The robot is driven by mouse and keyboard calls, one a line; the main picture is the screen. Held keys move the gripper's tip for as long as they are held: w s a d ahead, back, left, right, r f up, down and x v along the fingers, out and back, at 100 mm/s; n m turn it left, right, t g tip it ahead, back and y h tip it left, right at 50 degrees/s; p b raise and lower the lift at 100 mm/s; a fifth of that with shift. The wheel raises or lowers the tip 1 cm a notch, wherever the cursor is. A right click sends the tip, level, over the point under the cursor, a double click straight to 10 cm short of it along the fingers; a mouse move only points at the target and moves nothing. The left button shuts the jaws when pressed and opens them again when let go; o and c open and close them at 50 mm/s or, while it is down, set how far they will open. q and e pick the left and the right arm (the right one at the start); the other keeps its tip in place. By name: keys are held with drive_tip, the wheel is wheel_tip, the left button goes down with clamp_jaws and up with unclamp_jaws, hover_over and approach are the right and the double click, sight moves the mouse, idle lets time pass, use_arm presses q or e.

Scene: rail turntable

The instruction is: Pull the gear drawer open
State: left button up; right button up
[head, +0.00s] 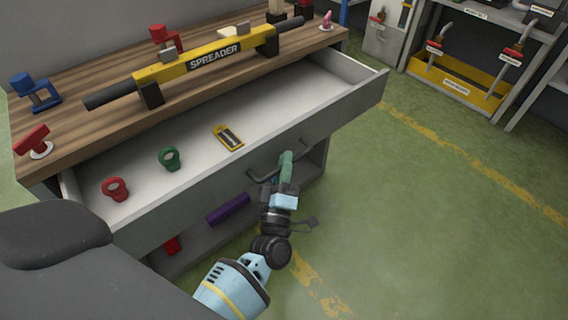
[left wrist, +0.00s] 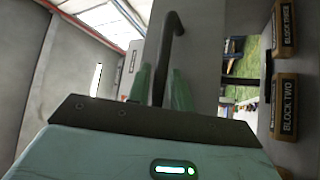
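The gear drawer (head: 350,105) stands pulled well out from under the wooden bench top. Its white inside holds a red ring-shaped fitting (head: 116,188), a green one (head: 169,158) and a yellow-and-black tag-like item (head: 228,137). A dark bar handle (head: 262,178) runs along its grey front. My left gripper (head: 286,160) is at the right part of this handle. In the left wrist view the handle (left wrist: 172,40) passes between the green fingers (left wrist: 160,90), which look closed on it. My right gripper is not in view.
A yellow spreader beam (head: 205,62) lies on the bench top (head: 75,120), with red and blue fittings nearby. A lower shelf holds a purple block (head: 229,209). Storage shelves (head: 470,70) stand at the back right. The green floor right of the drawer is clear.

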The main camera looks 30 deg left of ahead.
use_arm(q)
drive_tip(key=v, duration=0.7)
drive_tip(key=shift+s+f, duration=0.15)
drive_tip(key=shift+s, duration=0.25)
drive_tip(key=shift+d, duration=0.1)
